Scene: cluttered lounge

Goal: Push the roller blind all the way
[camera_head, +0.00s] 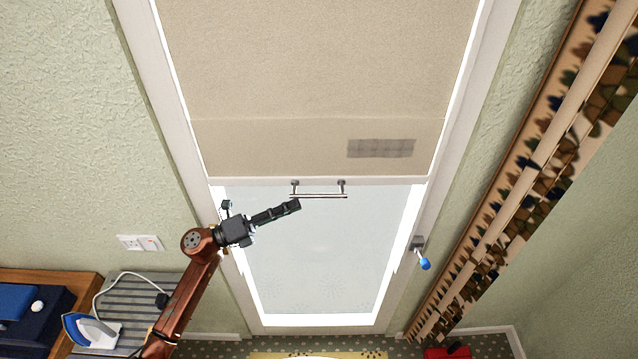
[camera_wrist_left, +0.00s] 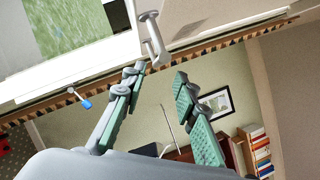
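The beige roller blind (camera_head: 300,75) covers the upper part of the window in the head view. A metal bar handle (camera_head: 318,195) is fixed along its bottom rail; it also shows in the left wrist view (camera_wrist_left: 154,40). My left gripper (camera_head: 297,205) is at the left end of the handle, just below it. In the left wrist view its two green-padded fingers (camera_wrist_left: 160,75) are apart with nothing between them. The handle's end is just beyond the fingertips, closest to the left one. I cannot tell whether they touch. My right gripper is not in view.
Bright bare glass (camera_head: 320,260) shows below the blind. A blue-tipped knob (camera_head: 424,263) is on the right of the frame. A patterned curtain (camera_head: 540,160) hangs at the right. An iron (camera_head: 95,330) stands on a striped board (camera_head: 140,290) at lower left.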

